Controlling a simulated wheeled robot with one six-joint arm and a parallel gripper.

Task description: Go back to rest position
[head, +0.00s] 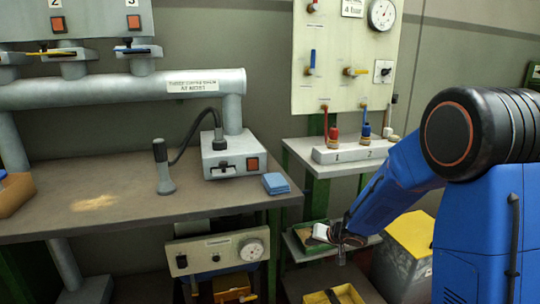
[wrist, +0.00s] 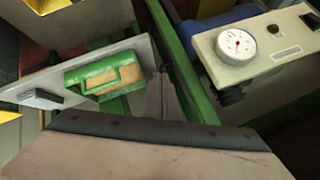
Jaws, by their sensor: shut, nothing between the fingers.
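My gripper (head: 342,260) hangs at the end of my blue arm in the head view, low between the workbench and the yellow-topped bin. It is in front of the lower shelf at the right. In the wrist view my gripper (wrist: 165,78) shows as two narrow grey fingers close together, shut with nothing between them. Beyond and left of the fingertips is a green tray (wrist: 72,78) with a brown, cork-coloured filling and a green handle, on a grey shelf (wrist: 30,85). In the head view my wrist partly hides that shelf area.
The workbench (head: 110,220) carries a grey box with a black hose (head: 228,160) and blue cloths (head: 276,184). A gauge panel (head: 215,252) hangs below it and shows in the wrist view (wrist: 265,70). A yellow-topped bin (head: 412,235) stands right of my gripper; a yellow crate (head: 335,296) lies below.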

